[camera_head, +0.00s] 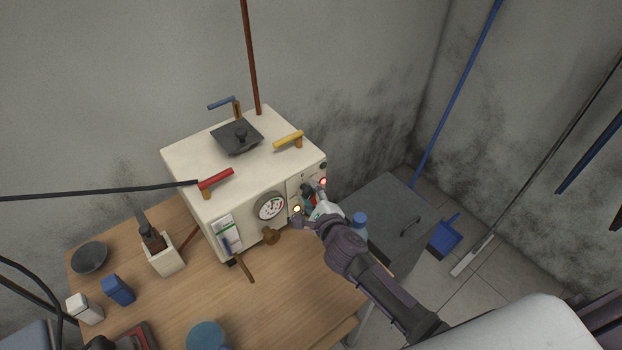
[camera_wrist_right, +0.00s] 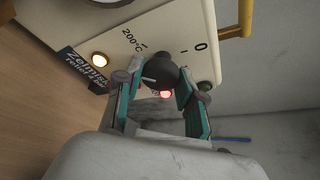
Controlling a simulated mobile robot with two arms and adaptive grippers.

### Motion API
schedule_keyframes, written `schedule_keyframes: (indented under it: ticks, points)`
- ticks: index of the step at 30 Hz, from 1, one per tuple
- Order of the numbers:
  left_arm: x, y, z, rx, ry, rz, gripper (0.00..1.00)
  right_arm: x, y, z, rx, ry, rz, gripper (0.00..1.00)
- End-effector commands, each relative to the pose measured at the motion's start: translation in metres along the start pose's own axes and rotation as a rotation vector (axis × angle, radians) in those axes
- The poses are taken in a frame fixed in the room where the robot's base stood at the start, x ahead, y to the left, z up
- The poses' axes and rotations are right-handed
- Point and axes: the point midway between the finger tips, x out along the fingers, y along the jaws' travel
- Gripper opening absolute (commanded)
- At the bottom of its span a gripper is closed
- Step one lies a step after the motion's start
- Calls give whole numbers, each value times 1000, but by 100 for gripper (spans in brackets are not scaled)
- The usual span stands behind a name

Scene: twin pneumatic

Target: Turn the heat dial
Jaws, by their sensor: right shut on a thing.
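The heat dial (camera_wrist_right: 160,73) is a dark round knob with a white mark, on the front panel of the cream machine (camera_head: 185,160). In the right wrist view, "200°C" and "0" are printed beside it. My right gripper (camera_head: 309,198) reaches the panel from the lower right. In the wrist view, the teal fingers of my right gripper (camera_wrist_right: 158,88) are shut on the dial, one on each side. In the head view the gripper mostly hides the dial. My left gripper is not in view.
A lit yellow lamp (camera_head: 297,208) and a red lamp (camera_head: 322,181) flank the gripper. A round gauge (camera_head: 271,206) is left of it. A blue-capped bottle (camera_head: 360,224) stands close beside my right arm. Levers with red (camera_head: 215,179) and yellow (camera_head: 288,139) handles sit on the machine.

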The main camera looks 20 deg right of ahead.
Motion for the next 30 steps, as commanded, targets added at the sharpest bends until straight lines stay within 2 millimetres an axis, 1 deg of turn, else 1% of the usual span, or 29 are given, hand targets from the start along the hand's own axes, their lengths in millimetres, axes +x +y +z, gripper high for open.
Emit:
schedule_keyframes:
  ticks: [1,4,9,18,30]
  points:
    - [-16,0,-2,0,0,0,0,-2,-6,3,33,4,17,4]
    - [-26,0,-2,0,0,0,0,-1,-5,2,105,2,46,4]
    - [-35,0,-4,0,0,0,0,0,-3,0,203,2,85,4]
    - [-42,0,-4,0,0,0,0,0,-1,-1,298,1,124,4]
    - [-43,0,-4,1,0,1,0,0,0,-2,317,2,132,4]
